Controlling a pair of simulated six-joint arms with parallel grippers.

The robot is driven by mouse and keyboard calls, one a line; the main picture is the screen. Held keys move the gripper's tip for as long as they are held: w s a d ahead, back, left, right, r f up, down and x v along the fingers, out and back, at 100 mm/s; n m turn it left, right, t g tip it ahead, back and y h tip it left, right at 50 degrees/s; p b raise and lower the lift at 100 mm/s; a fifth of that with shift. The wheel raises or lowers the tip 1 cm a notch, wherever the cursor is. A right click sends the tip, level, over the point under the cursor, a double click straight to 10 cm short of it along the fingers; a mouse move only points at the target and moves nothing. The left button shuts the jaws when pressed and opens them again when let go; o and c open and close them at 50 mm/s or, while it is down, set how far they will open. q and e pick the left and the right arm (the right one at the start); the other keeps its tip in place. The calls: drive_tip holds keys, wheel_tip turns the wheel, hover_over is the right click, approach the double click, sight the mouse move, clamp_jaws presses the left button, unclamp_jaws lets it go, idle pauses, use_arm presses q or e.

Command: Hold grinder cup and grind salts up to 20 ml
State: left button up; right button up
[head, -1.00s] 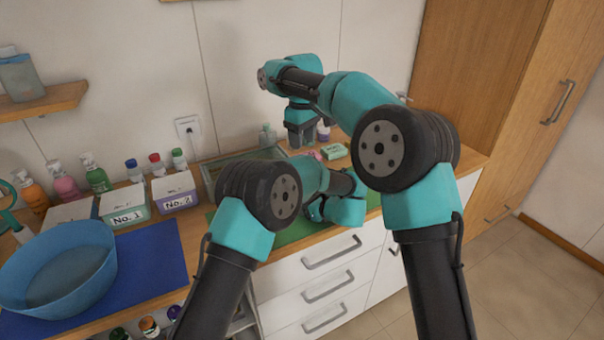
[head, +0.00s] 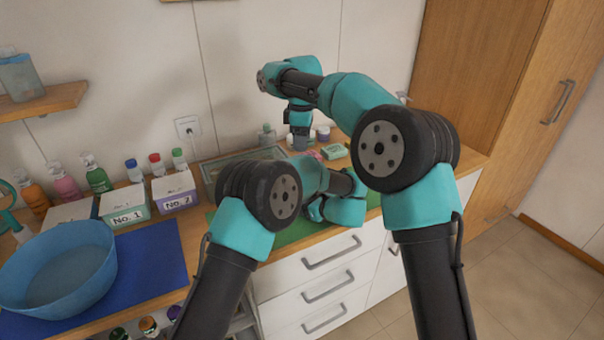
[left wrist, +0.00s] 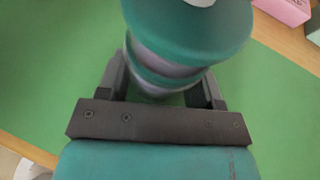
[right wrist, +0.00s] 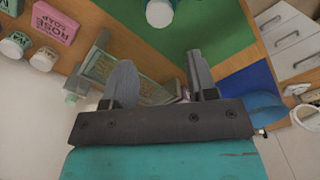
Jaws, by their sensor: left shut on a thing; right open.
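In the left wrist view my left gripper (left wrist: 163,88) is shut on the grinder (left wrist: 190,35), a round teal and silver body with a white part at its top edge. The grinder is over the green mat (left wrist: 55,95). In the head view my own arm hides the grinder. My right gripper (head: 299,143) is open, pointing down above the back of the counter. In the right wrist view its fingers (right wrist: 162,85) are apart with nothing gripped between them. A round white top (right wrist: 160,12), probably the grinder's, shows beyond them. No 20 ml mark is visible.
A glass tank (head: 207,182) stands behind the green mat. A pink soap box (right wrist: 55,22) and small jars are near the right gripper. To the left are boxes No. 1 (head: 125,219) and No. 2 (head: 175,203), a blue mat (head: 150,262) and a blue basin (head: 95,290).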

wheel_tip(320, 180, down, 12)
drive_tip(key=shift+r, duration=0.1)
idle(0.5)
drive_tip(key=shift+c, duration=0.4)
drive_tip(key=c, duration=0.6)
drive_tip(key=shift+m, duration=0.3)
drive_tip(key=m, duration=0.4)
drive_tip(key=shift+w, duration=0.1)
drive_tip(key=m, duration=0.5)
drive_tip(key=shift+d, duration=0.1)
drive_tip(key=shift+m, duration=0.3)
